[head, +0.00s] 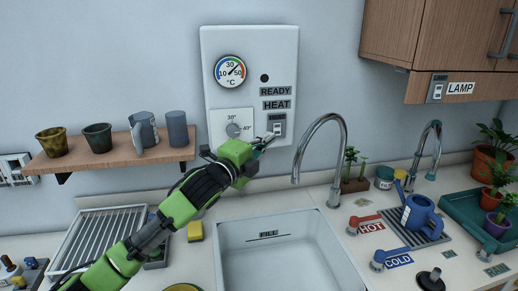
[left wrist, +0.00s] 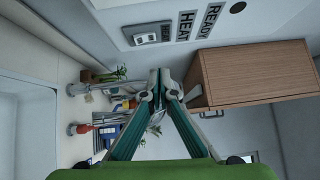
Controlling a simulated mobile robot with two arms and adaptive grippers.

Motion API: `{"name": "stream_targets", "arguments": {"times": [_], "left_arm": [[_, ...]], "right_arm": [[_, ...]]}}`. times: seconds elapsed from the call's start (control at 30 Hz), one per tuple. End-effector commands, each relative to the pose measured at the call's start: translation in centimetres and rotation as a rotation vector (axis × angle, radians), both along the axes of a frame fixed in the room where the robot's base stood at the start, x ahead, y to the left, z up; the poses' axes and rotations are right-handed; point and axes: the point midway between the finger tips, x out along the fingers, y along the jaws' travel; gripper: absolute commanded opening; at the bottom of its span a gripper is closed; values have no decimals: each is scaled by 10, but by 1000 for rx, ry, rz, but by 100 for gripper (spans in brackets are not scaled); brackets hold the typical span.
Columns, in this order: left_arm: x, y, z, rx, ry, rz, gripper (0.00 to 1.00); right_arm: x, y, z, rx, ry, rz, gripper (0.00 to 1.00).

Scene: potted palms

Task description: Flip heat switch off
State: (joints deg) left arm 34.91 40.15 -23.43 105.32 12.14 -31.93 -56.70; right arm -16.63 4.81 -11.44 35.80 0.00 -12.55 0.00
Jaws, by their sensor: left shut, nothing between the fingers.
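The heat switch (head: 278,127) is a small light rocker in a grey frame, below the HEAT label on a white wall panel (head: 253,50). It also shows in the left wrist view (left wrist: 150,37), above the fingers. I cannot tell which way the rocker is set. My left gripper (head: 268,141) is just below and left of the switch in the head view. In the left wrist view its teal fingers (left wrist: 158,78) meet at the tips and hold nothing. I cannot tell whether they touch the panel. My right gripper is not in view.
A tall faucet (head: 340,140) curves close right of the switch above the sink (head: 285,258). A shelf with pots (head: 110,157) is at left, a wooden cabinet (head: 440,35) at right.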

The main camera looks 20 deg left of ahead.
Motion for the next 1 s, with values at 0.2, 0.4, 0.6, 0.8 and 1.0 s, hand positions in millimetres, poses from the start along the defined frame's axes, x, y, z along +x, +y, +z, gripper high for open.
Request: {"name": "stream_targets", "arguments": {"times": [0.2, 0.4, 0.6, 0.8, 1.0], "left_arm": [[-29, 6, 1, 3, -1, 0, 0], [-39, 8, 3, 1, 1, 0, 0], [-39, 7, 4, 0, 1, 0, 0], [-39, 7, 4, 0, 0, 0, 0], [-39, 8, 19, 1, 0, 0, 0]], "right_arm": [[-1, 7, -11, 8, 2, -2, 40], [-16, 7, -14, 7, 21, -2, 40], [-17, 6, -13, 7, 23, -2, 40], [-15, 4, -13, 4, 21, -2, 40], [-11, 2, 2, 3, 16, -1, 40]]}}
